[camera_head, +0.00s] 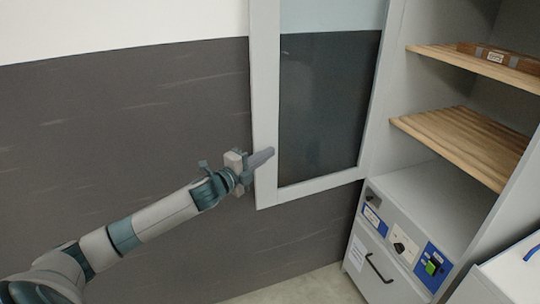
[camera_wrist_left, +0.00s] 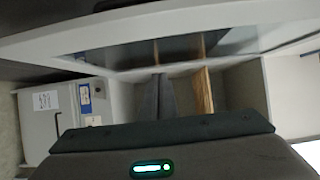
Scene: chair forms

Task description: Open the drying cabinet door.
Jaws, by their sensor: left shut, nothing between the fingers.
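The drying cabinet door (camera_head: 264,100) has a pale grey frame and a dark glass pane. It stands swung wide open to the left of the cabinet, so the shelves are exposed. My left gripper (camera_head: 262,158) is shut and empty at the lower part of the door's outer edge, overlapping the frame in the head view; I cannot tell whether it touches. In the left wrist view the shut fingers (camera_wrist_left: 158,98) point toward the cabinet interior, with the door frame (camera_wrist_left: 150,22) crossing above them. My right gripper is not in view.
The cabinet holds slatted wooden shelves (camera_head: 465,143), with a wooden tray (camera_head: 500,57) on the upper one. Below are a control panel with a green switch (camera_head: 432,267) and a black handle (camera_head: 378,268). A dark wall (camera_head: 120,130) stands behind the door. Some floor (camera_head: 300,288) is clear.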

